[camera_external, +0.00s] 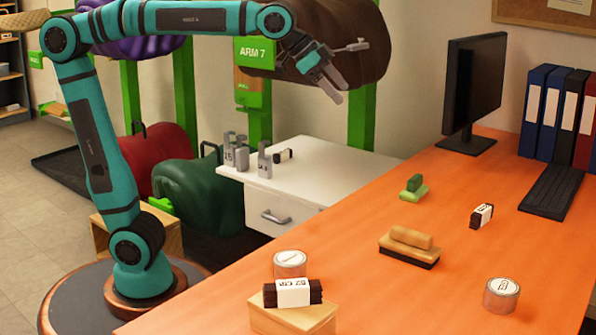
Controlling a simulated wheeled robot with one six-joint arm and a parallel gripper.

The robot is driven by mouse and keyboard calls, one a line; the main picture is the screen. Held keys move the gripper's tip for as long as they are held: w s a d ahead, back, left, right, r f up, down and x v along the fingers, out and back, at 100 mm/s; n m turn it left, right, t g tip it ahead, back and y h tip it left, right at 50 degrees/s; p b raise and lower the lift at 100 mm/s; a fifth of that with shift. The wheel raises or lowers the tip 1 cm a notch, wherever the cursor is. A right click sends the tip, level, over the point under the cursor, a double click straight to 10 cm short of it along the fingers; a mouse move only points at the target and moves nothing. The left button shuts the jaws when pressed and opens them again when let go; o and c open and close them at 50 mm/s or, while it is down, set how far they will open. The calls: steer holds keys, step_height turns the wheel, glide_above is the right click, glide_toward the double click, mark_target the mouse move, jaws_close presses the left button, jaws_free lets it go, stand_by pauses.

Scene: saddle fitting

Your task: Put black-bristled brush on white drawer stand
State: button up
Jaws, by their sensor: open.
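The black-bristled brush (408,248) has a wooden back and handle and a dark bristle layer underneath. It lies bristles down on the orange desk. The white drawer stand (330,165) stands beyond the desk's left edge, with a grey handle on its drawer. My gripper (336,91) is open and empty, raised in the air above the stand's area and well apart from the brush.
On the orange desk (450,200) are a green brush (413,188), a small dark bundle with a white label (482,216), two tins (502,295) and a wooden block (292,318) bearing a labelled dark bundle. Grey weights (236,152) and a labelled bundle (283,155) occupy the stand's back-left.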

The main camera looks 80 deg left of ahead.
steer(key=s+a+r+n+t, duration=0.1)
steer(key=s+a+t, duration=0.2)
steer(key=s, duration=0.4)
steer(key=s+a+r+n+t+y, duration=0.1)
steer(key=s+a+t, duration=0.2)
steer(key=s, duration=0.4)
steer(key=s+a+r+n+t, duration=0.1)
steer(key=s+a+n+t, duration=0.1)
steer(key=s+a, duration=0.3)
steer(key=s+t, duration=0.1)
steer(key=s, duration=0.1)
steer(key=shift+s+a+r, duration=0.15)
steer(key=shift+s+r, duration=0.05)
steer(key=shift+s, duration=0.4)
steer(key=c, duration=0.6)
steer(key=shift+w, duration=0.15)
